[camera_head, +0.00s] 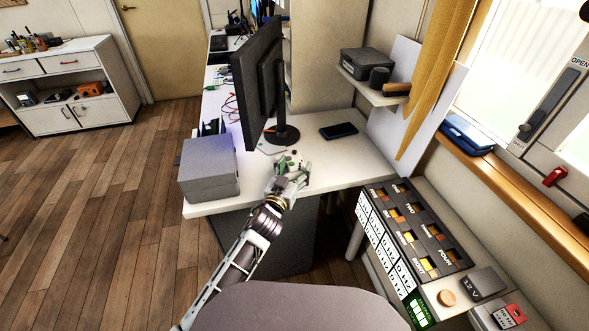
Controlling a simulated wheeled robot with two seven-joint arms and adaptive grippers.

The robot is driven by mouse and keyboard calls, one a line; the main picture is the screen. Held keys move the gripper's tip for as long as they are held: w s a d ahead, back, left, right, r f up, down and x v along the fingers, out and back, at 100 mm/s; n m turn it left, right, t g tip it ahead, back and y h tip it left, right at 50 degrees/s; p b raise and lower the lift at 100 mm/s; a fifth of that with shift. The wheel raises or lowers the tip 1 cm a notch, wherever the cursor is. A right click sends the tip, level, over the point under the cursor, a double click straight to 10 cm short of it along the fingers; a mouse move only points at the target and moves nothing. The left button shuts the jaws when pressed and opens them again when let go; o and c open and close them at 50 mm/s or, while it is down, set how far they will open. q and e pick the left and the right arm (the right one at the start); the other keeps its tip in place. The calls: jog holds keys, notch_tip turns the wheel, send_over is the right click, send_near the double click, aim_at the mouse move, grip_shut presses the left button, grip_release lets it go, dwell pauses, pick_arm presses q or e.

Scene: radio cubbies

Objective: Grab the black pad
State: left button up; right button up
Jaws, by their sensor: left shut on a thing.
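A flat black pad (338,131) lies on the white desk (350,165), right of the monitor stand. My left gripper (291,163) is over the desk's front part, left of and nearer than the pad, and apart from it. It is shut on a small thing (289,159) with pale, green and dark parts. The fingers partly hide this thing, and I cannot tell what it is. My right gripper is not in view.
A monitor (258,80) stands behind the gripper. A grey box (208,168) sits at the desk's left front corner. A shelf (372,90) with a dark case overhangs the right side. A labelled cubby panel (408,235) stands at lower right. Bare desk lies around the pad.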

pick_arm(q)
jog(key=o, duration=0.7)
jog(key=shift+f, duration=0.1)
jog(key=o, duration=0.5)
